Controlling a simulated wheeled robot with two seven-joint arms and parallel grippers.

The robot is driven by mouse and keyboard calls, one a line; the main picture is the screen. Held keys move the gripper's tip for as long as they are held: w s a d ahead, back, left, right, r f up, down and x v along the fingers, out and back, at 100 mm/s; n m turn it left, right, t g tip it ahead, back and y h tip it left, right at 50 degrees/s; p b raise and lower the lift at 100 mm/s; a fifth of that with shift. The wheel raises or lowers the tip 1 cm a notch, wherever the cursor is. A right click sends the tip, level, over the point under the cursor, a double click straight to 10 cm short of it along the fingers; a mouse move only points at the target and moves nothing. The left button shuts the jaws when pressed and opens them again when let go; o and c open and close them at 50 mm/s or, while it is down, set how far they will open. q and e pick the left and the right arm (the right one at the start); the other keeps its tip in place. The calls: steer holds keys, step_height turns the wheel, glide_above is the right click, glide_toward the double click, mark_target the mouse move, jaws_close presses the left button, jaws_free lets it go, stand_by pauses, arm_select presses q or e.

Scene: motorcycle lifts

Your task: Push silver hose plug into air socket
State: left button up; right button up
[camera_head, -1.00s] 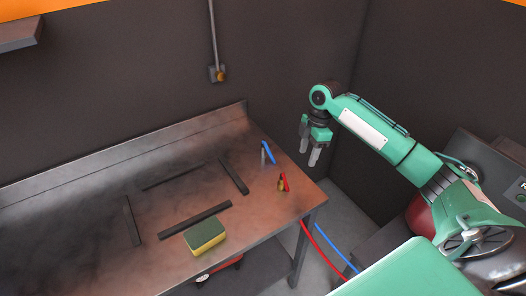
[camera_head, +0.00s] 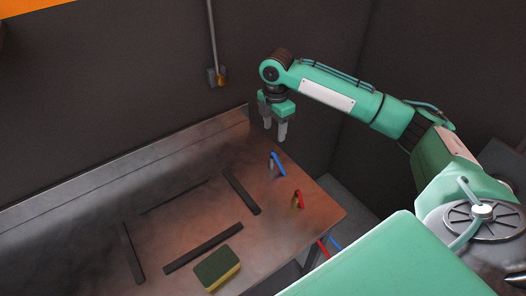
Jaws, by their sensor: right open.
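The silver plug (camera_head: 270,166) with its blue hose (camera_head: 278,160) stands near the back right corner of the metal bench (camera_head: 320,208). A brass plug (camera_head: 296,202) with a red hose (camera_head: 300,197) stands in front of it. The air socket (camera_head: 220,80) is a brass fitting on a grey box on the back wall, below a vertical pipe. My right gripper (camera_head: 275,135) is open and empty, fingers pointing down, above and behind the silver plug and apart from it. My left gripper is not in view.
A green and yellow sponge (camera_head: 218,269) lies at the bench's front edge. Several dark strips (camera_head: 203,248) lie flat on the bench top. The bench has a raised back edge (camera_head: 120,168). Dark walls meet behind the right arm.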

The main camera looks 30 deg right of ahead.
steer(key=w, duration=0.1)
steer(key=p, duration=0.2)
glide_above(272, 155)
step_height(272, 155, down, 7)
steer(key=shift+s+f, duration=0.1)
steer(key=shift+f, duration=0.7)
step_height(272, 155, down, 4)
steer(key=shift+d+f+p, duration=0.1)
steer(key=shift+f+p, duration=0.15)
steer(key=shift+p, duration=0.75)
steer(key=shift+f, duration=0.25)
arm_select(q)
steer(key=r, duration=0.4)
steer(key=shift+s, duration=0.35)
